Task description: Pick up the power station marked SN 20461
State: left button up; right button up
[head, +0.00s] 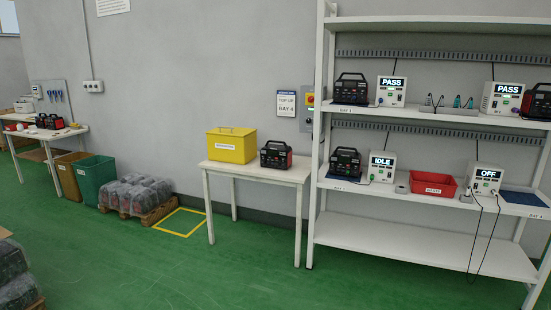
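Several black-and-red power stations are in the head view. One power station (276,155) stands on the right part of a small white table (252,170). Another power station (350,90) is at the left of the rack's upper shelf, and one more (345,163) is below it on the middle shelf. A power station (538,102) is cut by the right edge on the upper shelf. A further one (50,121) is on the far left bench. No serial number is legible, so I cannot tell which is SN 20461. Neither gripper is in view.
A yellow box (231,145) stands on the small table. Testers reading PASS (391,91), IDLE (382,166) and OFF (486,179) and a red bin (433,185) are on the white rack (420,238). Loaded pallets (137,196) stand left. The green floor (220,275) in front is clear.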

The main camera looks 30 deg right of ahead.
aim_at(274, 153)
jog(key=l+z, duration=0.1)
jog(key=z, duration=0.4)
jog(key=i+l+z, duration=0.2)
jog(key=i+z, duration=0.15)
jog(key=i, duration=0.15)
jog(key=i+z, duration=0.35)
jog(key=i, duration=0.15)
